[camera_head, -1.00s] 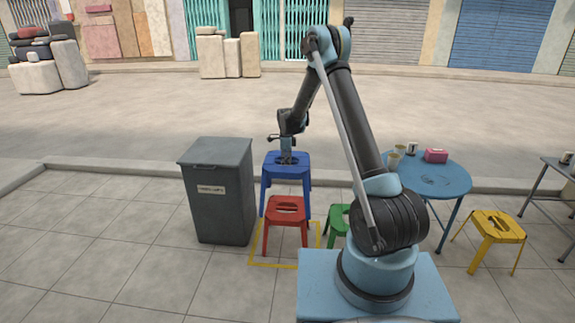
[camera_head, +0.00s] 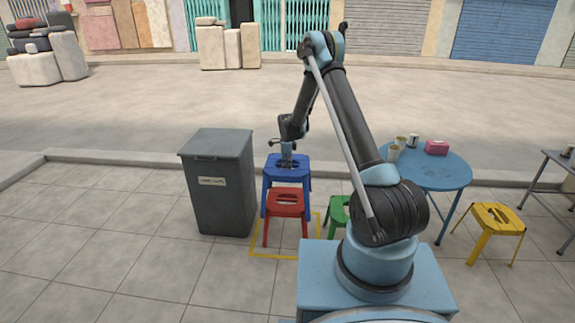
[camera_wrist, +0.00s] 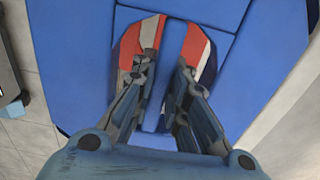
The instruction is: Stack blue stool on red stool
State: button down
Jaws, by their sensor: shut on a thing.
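The blue stool (camera_head: 271,176) stands upright behind the red stool (camera_head: 284,208) in the head view, and its front is partly hidden by the red one. My gripper (camera_head: 287,162) points down into the blue stool's seat. In the wrist view its fingers (camera_wrist: 164,82) are shut on the middle bar between two slots in the blue seat (camera_wrist: 75,60). Red and pale patches show through the slots. The red stool stands upright inside a yellow square outline on the pavement. I cannot tell whether the blue stool's feet touch the ground.
A grey bin (camera_head: 219,190) stands close to the left of the stools. A green stool (camera_head: 338,213) is to the right, partly behind my arm. A blue round table (camera_head: 437,173) with cups and a pink box, and a yellow stool (camera_head: 497,222), stand further right. Pavement at front left is clear.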

jog(key=shift+f, duration=9.45)
jog(key=c, duration=1.5)
grip_release()
notch_tip(320, 180, up, 12)
jog(key=shift+f, duration=0.1)
notch_tip(320, 180, up, 8)
send_over(287, 199)
jog(key=shift+w, duration=0.1)
